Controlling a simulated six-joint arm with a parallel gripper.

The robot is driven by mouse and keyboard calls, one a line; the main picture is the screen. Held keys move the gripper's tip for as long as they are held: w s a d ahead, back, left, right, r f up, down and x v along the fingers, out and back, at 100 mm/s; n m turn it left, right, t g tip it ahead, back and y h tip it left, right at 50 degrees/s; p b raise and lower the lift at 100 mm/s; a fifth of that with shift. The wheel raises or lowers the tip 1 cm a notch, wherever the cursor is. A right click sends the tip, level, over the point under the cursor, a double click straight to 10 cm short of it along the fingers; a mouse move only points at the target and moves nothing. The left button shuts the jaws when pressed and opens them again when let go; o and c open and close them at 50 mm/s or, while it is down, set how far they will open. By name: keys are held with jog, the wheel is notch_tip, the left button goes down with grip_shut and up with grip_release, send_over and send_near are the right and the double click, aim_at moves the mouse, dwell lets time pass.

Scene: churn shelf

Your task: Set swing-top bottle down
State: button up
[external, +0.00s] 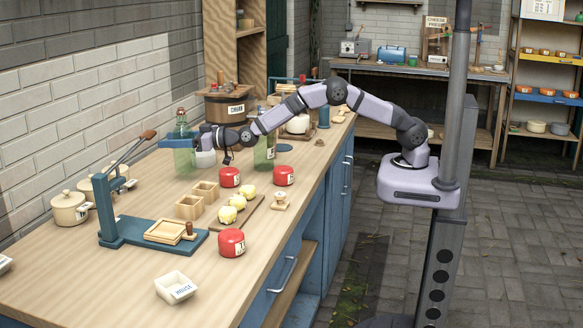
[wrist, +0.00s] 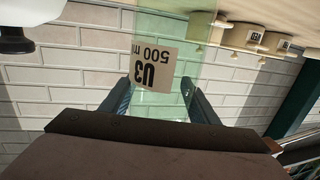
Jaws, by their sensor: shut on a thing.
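A green glass swing-top bottle (external: 184,161) stands upright at the far left side of the bench, near the brick wall. My gripper (external: 179,143) is shut around its body below the neck. In the wrist view the green bottle (wrist: 188,22) appears between the two dark fingers of my gripper (wrist: 160,96), its label reading "U3 500 ml" upside down. I cannot tell whether its base touches the bench (external: 100,286). A second green bottle (external: 264,152) stands farther right, partly behind my arm.
A white jar (external: 205,158) is close beside the held bottle. Red tins (external: 231,242), wooden boxes (external: 189,207), yellow lumps (external: 227,215) and a blue lever press (external: 109,225) occupy the nearer bench. A wooden churn (external: 229,105) stands behind. The front left bench is mostly clear.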

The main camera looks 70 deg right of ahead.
jog(key=shift+f, duration=1.1)
jog(key=shift+f, duration=0.2)
jog(key=o, duration=1.3)
jog(key=shift+r, duration=0.15)
jog(key=shift+s, duration=0.1)
jog(key=shift+b+v, duration=1.1)
jog(key=shift+v, duration=4.85)
jog(key=shift+d, duration=0.1)
